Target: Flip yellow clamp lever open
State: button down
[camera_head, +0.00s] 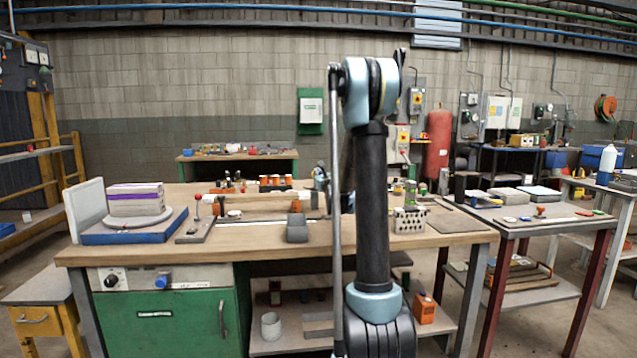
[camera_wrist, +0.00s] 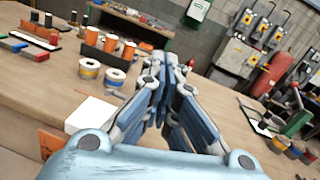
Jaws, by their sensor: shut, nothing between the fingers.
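My gripper (camera_wrist: 165,62) is shut and empty in the wrist view, its fingers meeting above the wooden workbench top (camera_wrist: 60,95). I cannot make out a yellow clamp lever in either view. In the wrist view an orange part (camera_wrist: 52,142) and a white block (camera_wrist: 90,114) are at the lower left, partly hidden by my gripper's body. In the head view a grey block (camera_head: 297,230) with an orange-brown piece (camera_head: 296,206) stands mid-bench. My arm hides part of the bench behind it.
Spools (camera_wrist: 88,69) and orange-topped cylinders (camera_wrist: 129,50) stand left of my gripper. The bench's front strip is mostly clear.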

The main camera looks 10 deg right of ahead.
jog(key=shift+w+r, duration=0.4)
jog(key=shift+w, duration=0.25)
jog(key=shift+w+r, duration=0.35)
jog(key=shift+w, duration=0.25)
jog(key=s+d+r, duration=0.2)
jog(key=s+r, duration=0.7)
dwell(0.4)
jog(key=shift+d, duration=0.1)
